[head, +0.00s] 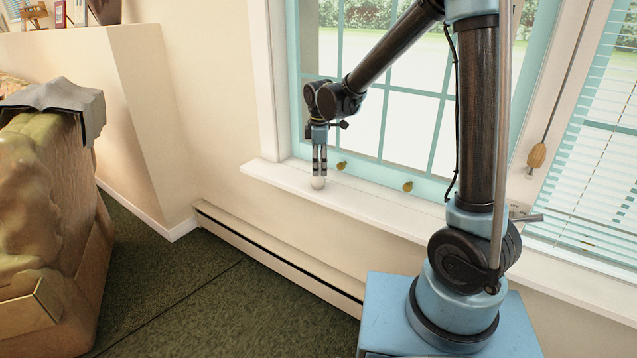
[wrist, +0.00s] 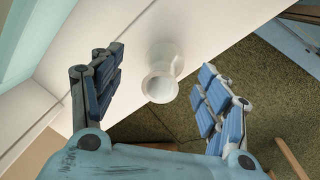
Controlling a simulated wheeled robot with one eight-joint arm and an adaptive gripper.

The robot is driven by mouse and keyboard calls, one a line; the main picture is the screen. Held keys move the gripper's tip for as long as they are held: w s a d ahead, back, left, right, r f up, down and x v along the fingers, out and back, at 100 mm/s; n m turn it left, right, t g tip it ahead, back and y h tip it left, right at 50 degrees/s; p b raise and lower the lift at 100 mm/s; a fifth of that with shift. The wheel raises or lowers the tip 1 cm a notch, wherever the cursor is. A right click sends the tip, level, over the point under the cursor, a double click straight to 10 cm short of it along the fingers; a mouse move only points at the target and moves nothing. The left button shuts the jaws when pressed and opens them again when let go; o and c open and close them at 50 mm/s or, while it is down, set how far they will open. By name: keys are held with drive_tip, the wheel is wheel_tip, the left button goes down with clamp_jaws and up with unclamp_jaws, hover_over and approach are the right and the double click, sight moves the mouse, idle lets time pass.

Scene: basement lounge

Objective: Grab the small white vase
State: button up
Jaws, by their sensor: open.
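The small white vase (head: 318,183) stands on the white window sill (head: 375,201) in the head view, just below my gripper (head: 319,163). My gripper (wrist: 158,92) is open, with one blue-padded finger to the left of the vase and one to the right. Gaps show between the vase and both fingers. Whether the fingertips reach down beside the vase body is hard to tell.
The window (head: 400,90) with teal frame rises right behind the sill, with brass-coloured knobs (head: 407,186) low on it. A baseboard heater (head: 275,258) runs below. A sofa (head: 45,210) stands at the left. Green carpet (head: 190,295) between them is clear.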

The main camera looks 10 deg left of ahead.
sight(317, 178)
drive_tip(key=shift+f, duration=0.5)
drive_tip(key=f, duration=0.3)
drive_tip(key=shift+s+a+f, duration=0.25)
drive_tip(key=shift+a+f, duration=0.1)
drive_tip(key=shift+a, duration=0.05)
drive_tip(key=shift+w+f, duration=0.1)
drive_tip(key=shift+f, duration=0.7)
drive_tip(key=c, duration=1.2)
